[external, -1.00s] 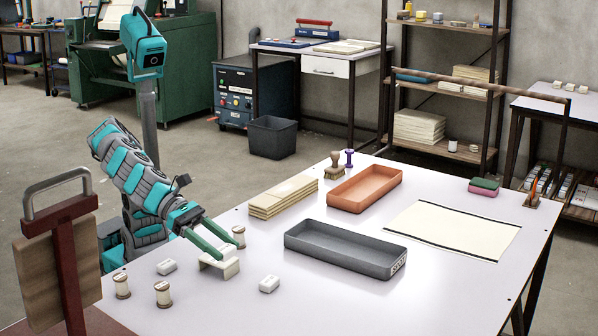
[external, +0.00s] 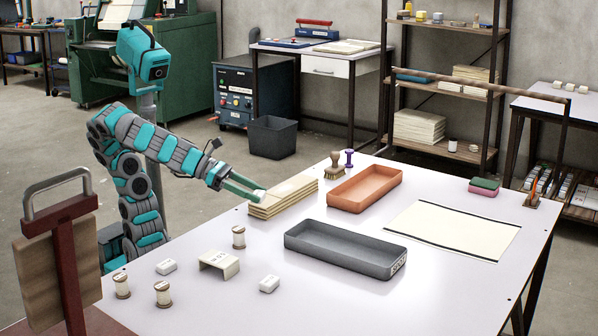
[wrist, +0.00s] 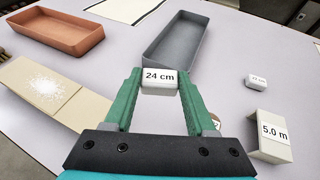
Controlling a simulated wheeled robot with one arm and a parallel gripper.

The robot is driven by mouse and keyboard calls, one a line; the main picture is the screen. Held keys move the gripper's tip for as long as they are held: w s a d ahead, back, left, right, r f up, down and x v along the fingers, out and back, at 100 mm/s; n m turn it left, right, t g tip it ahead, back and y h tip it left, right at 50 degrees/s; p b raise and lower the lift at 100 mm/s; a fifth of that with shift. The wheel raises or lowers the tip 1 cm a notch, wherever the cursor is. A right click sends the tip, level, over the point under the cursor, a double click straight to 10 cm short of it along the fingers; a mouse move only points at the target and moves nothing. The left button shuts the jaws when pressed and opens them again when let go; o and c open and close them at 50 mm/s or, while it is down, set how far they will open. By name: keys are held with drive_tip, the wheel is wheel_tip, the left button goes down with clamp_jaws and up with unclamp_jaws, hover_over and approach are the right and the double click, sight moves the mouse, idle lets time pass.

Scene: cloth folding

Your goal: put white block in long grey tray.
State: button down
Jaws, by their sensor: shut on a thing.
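My gripper (external: 252,190) is raised over the table beside the stack of boards. In the wrist view, my gripper (wrist: 159,84) is shut on a white block (wrist: 159,77) marked "24 cm". The long grey tray (external: 345,262) lies empty on the table, to the right of and nearer the camera than my gripper. It also shows beyond the held block in the wrist view (wrist: 190,27). Other white blocks lie on the table, one at the left (external: 167,267) and one at the front (external: 269,284).
An empty orange tray (external: 365,190) lies behind the grey tray. The board stack (external: 283,197) is right by my gripper. A cream bridge-shaped piece (external: 219,263) and several thread spools (external: 239,237) stand at the front left. A pale sheet (external: 454,230) lies at the right.

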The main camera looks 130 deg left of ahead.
drive_tip(key=w, duration=0.5)
drive_tip(key=w+f, duration=0.1)
drive_tip(key=w, duration=0.9)
drive_tip(key=shift+w+a+f, duration=0.1)
drive_tip(key=shift+w+f, duration=0.15)
drive_tip(key=shift+w, duration=0.05)
drive_tip(key=shift+f+b, duration=0.45)
drive_tip(key=shift+f, duration=1.3)
drive_tip(key=shift+f, duration=0.15)
drive_tip(key=shift+c, duration=1.1)
unclamp_jaws()
drive_tip(key=shift+r, duration=0.2)
drive_tip(key=v, duration=1.2)
